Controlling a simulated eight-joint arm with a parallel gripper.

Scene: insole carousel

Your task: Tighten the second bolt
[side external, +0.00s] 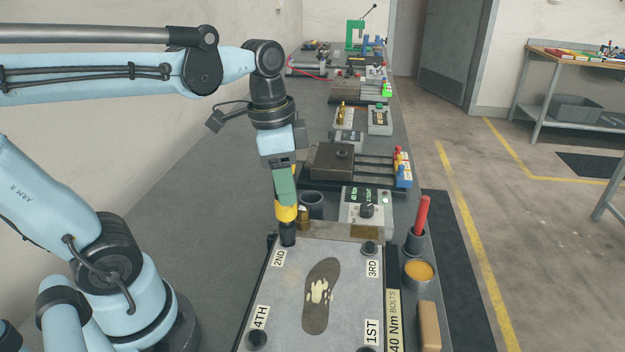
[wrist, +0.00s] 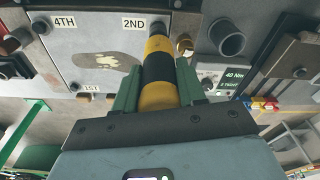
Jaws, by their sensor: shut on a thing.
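My gripper (side external: 285,190) has its green jaws shut on a yellow-and-black driver tool (side external: 287,213), held close to upright. In the wrist view the jaws hold the tool (wrist: 160,72) between them. The tool's dark tip is at the corner of the grey plate (side external: 352,310) marked by the "2ND" label (side external: 279,258). The second bolt is hidden by the tip, so I cannot tell how well it is seated. The third bolt (side external: 370,248), the fourth bolt (side external: 257,338) and the first bolt at the bottom edge stand by their labels.
A controller box (side external: 366,208) showing "40 Nm" stands behind the plate, next to an empty dark cup (side external: 312,203). A red-handled tool (side external: 422,215) and an amber-filled cup (side external: 419,270) are at the right. An insole (side external: 320,318) lies on the plate. Bench left of the plate is clear.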

